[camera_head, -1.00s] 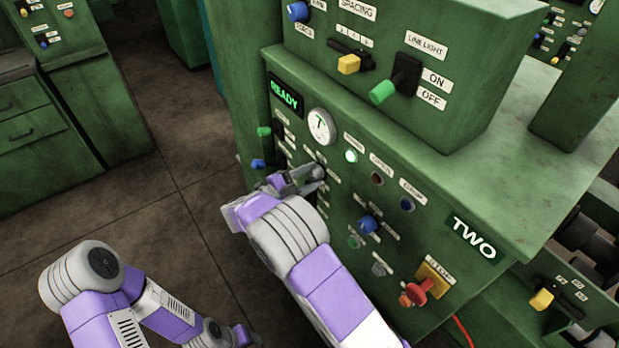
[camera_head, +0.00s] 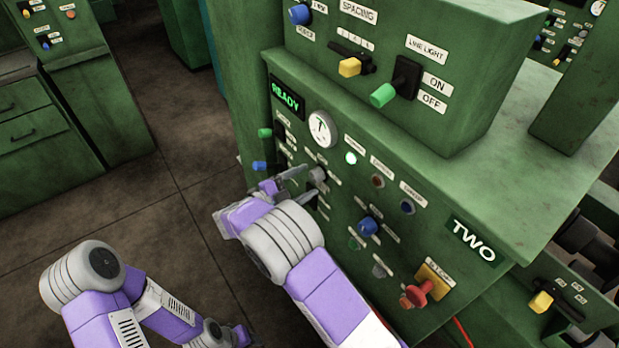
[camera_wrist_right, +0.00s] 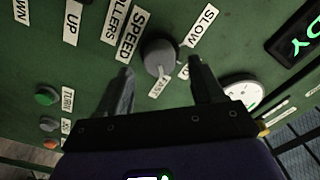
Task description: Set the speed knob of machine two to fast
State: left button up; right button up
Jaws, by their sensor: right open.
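The grey speed knob (camera_wrist_right: 160,55) of machine two shows in the right wrist view, among the labels SPEED, ROLLERS and SLOW. Another label just below the knob is partly legible. I cannot tell clearly which way the knob points. In the head view the knob (camera_head: 318,174) is on the green front panel, just right of my right fingers. My right gripper (camera_wrist_right: 160,78) is open, with its two fingertips apart below the knob and nothing between them; it also shows in the head view (camera_head: 286,184). My left arm's end is at the bottom edge, its jaws unclear.
A white gauge (camera_head: 322,129), a lit READY display (camera_head: 288,97) and several lamps surround the knob. A blue knob (camera_head: 368,225) and a red knob (camera_head: 418,292) stick out lower right. Open floor (camera_head: 150,210) lies left of the machine.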

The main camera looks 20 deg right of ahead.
jog(key=shift+p+v, duration=0.35)
jog(key=shift+v, duration=2.3)
